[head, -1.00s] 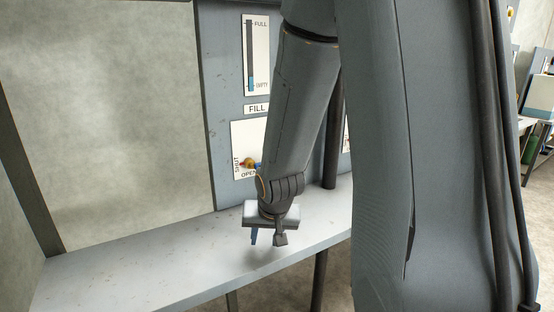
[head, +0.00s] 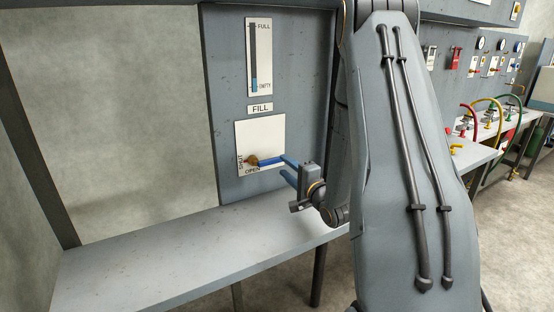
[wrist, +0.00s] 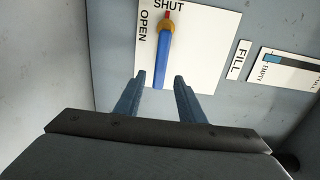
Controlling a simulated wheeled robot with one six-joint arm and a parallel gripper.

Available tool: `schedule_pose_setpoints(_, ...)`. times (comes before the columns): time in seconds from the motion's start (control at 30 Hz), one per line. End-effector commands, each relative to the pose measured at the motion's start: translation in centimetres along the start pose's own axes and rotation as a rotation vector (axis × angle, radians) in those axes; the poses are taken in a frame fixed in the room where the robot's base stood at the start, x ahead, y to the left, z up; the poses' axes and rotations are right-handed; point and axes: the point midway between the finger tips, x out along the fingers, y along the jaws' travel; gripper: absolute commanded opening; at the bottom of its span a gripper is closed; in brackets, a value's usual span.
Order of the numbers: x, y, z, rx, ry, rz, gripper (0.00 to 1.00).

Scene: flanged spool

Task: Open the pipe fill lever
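The fill lever (head: 270,162) has a blue handle on a brass pivot, on a white plate (head: 262,132) marked SHUT and OPEN. Its handle points right, level, and its short red end points to SHUT. In the wrist view, the lever (wrist: 164,55) runs from the pivot down the picture. My gripper (head: 284,165) is open, just right of the plate. In the wrist view, my gripper's (wrist: 160,77) fingertips lie on either side of the handle's free end. I see no contact, and I cannot tell the depth between them.
A level gauge (head: 259,57) above the FILL label (head: 261,109) shows blue near EMPTY. A grey bench (head: 170,255) runs below the panel, its top clear. At the far right stands another bench with coloured hoses (head: 494,110).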

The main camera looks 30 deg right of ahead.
Motion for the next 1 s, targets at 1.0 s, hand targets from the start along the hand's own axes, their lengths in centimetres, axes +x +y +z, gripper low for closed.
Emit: schedule_pose_setpoints(1.0, 6.5, 0.0, 0.1, -0.003, 0.001, 0.002, 0.01)
